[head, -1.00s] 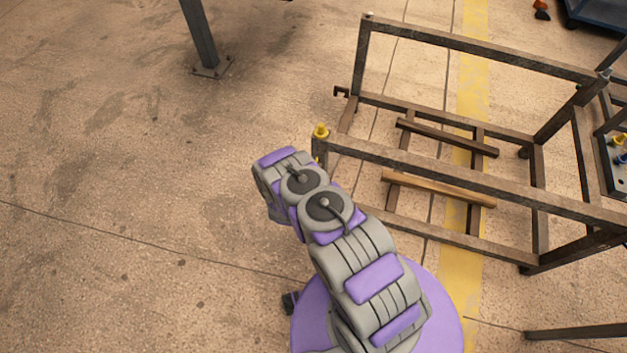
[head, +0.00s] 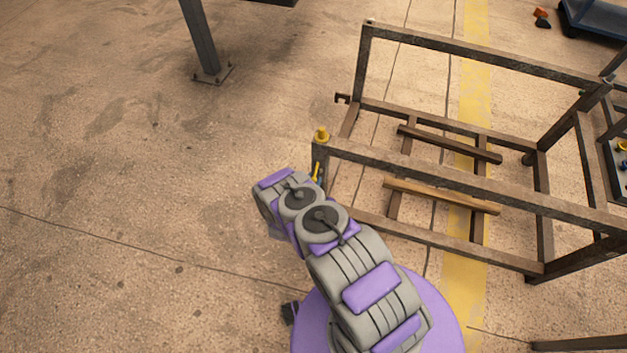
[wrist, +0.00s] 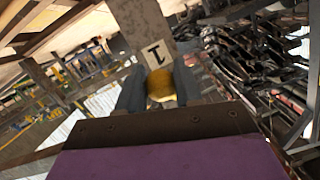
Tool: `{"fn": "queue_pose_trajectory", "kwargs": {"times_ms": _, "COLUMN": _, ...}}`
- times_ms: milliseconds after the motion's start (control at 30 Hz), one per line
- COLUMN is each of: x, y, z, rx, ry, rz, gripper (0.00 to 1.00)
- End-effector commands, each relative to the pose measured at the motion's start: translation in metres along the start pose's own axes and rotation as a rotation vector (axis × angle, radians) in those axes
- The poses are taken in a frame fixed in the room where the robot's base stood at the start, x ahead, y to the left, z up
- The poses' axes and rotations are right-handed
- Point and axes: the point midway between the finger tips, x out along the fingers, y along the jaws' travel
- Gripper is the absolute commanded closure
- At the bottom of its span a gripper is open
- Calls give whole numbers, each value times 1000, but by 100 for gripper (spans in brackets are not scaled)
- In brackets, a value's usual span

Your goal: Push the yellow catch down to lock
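The yellow catch (head: 316,172) shows as a short, thin, near-upright yellow piece on the rack's near-left corner post, right beside the end of my arm. A yellow cap (head: 322,134) sits on top of that post. In the wrist view my gripper (wrist: 160,92) has its two grey fingers apart. A rounded yellow piece (wrist: 161,84) shows between them; I cannot tell whether they touch it, or whether it is the catch or the cap. In the head view my arm hides the gripper.
The dark metal rack (head: 470,58) stands to the right, with a light wooden bar (head: 440,195) low inside it. A white label (wrist: 155,53) with a black mark is just beyond the fingertips. The floor left of my arm is clear.

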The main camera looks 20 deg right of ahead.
Motion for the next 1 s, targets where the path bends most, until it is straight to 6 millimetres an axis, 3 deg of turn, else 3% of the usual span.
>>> {"fn": "queue_pose_trajectory", "kwargs": {"times_ms": 200, "x": 0, "y": 0, "z": -2, "rx": 3, "ry": 6, "rz": 0, "gripper": 46}}
{"fn": "queue_pose_trajectory", "kwargs": {"times_ms": 567, "x": -8, "y": 0, "z": -4, "rx": 5, "ry": 8, "rz": 0, "gripper": 46}}
{"fn": "queue_pose_trajectory", "kwargs": {"times_ms": 1000, "x": -98, "y": -2, "z": -2, "rx": 0, "ry": 5, "rz": -3, "gripper": 46}}
